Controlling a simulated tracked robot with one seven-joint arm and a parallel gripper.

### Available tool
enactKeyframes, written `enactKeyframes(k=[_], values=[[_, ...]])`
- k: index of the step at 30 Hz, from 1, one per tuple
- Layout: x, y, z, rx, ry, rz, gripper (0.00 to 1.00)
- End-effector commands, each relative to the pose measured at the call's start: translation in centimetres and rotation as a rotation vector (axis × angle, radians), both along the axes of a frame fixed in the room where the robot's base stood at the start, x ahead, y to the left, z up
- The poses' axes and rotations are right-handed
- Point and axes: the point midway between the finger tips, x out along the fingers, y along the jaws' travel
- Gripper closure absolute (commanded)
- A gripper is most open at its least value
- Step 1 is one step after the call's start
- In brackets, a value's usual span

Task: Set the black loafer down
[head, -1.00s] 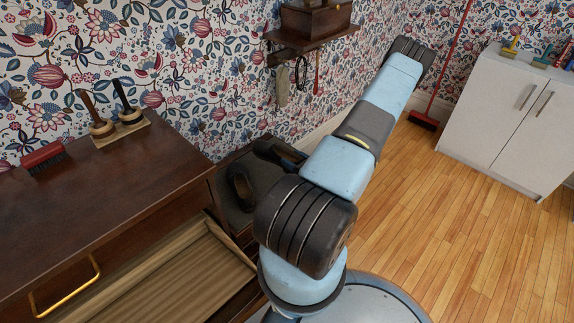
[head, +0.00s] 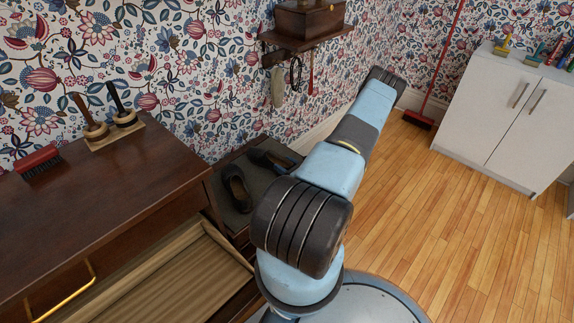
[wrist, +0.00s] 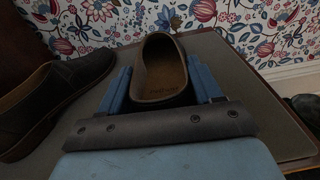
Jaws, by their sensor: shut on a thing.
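The black loafer (wrist: 158,68), dark outside with a tan lining, sits upright between the two blue fingers of my gripper (wrist: 161,84), which is shut on it. In the head view the loafer (head: 264,159) is over the far part of a grey-topped stand (head: 226,211), low at its surface; I cannot tell whether its sole touches. My arm hides part of the stand and most of the gripper there. A second dark shoe (head: 237,188) rests on the stand to the left; it also shows in the wrist view (wrist: 48,100).
A dark wooden dresser (head: 130,180) with an open drawer (head: 165,285) stands left of the stand. The wallpapered wall is close behind. A wall shelf (head: 305,45) hangs above, with brushes below it. Open wooden floor lies right, before a white cabinet (head: 505,110).

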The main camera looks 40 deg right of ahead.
Motion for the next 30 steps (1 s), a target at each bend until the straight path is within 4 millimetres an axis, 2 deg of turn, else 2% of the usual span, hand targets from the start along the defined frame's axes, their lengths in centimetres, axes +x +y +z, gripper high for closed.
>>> enactKeyframes(k=[5,6,12,14,23,26,30], values=[[0.0,0.0,-0.2,0.001,0.003,0.001,1.00],[0.0,0.0,-0.3,0.001,0.005,0.001,0.35],[-0.1,0.0,-0.2,0.001,0.004,0.000,0.16],[0.0,0.0,-0.2,0.001,0.003,0.000,0.10],[-0.3,-0.1,-0.2,0.000,0.003,-0.001,0.10],[-1.1,-0.2,-0.1,0.000,0.004,-0.001,0.10],[-3.2,-0.3,0.1,0.001,0.003,-0.003,0.10]])
